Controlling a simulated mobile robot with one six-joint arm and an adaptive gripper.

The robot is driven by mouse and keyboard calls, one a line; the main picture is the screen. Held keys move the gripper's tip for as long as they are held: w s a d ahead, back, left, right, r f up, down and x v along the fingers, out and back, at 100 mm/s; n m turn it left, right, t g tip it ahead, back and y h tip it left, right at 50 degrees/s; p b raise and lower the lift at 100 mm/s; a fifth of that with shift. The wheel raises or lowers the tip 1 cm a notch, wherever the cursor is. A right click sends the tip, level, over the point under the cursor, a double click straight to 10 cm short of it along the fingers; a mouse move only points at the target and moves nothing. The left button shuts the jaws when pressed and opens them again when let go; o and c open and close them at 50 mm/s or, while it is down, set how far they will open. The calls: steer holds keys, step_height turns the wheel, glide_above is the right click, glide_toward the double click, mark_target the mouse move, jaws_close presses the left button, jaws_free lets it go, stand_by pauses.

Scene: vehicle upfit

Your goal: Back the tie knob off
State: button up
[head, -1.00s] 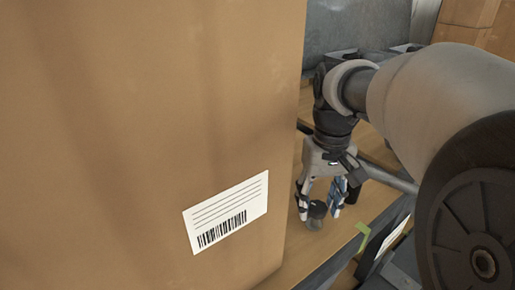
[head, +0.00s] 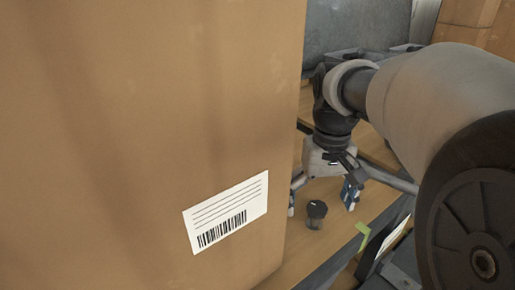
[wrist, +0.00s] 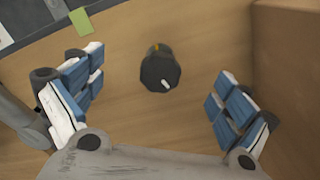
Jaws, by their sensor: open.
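The tie knob (head: 316,212) is a small dark round knob with a white mark on top, standing on the wooden board. It also shows in the wrist view (wrist: 160,71), where a bit of yellow shows at its far side. My gripper (head: 321,203) is open, with its blue-padded fingers spread wide on either side of the knob and touching neither side. In the wrist view my gripper (wrist: 152,98) has clear gaps between each finger and the knob. The left finger is partly hidden by the box in the head view.
A large cardboard box (head: 140,120) with a barcode label fills the left of the head view, close beside my gripper. A green tape piece (head: 362,236) lies near the board's edge. Bare wooden board (wrist: 125,125) surrounds the knob.

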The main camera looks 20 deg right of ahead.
mark_target(318, 206)
stand_by(0.4)
step_height(318, 206, up, 7)
steer(key=p, duration=0.5)
steer(key=shift+p, duration=0.3)
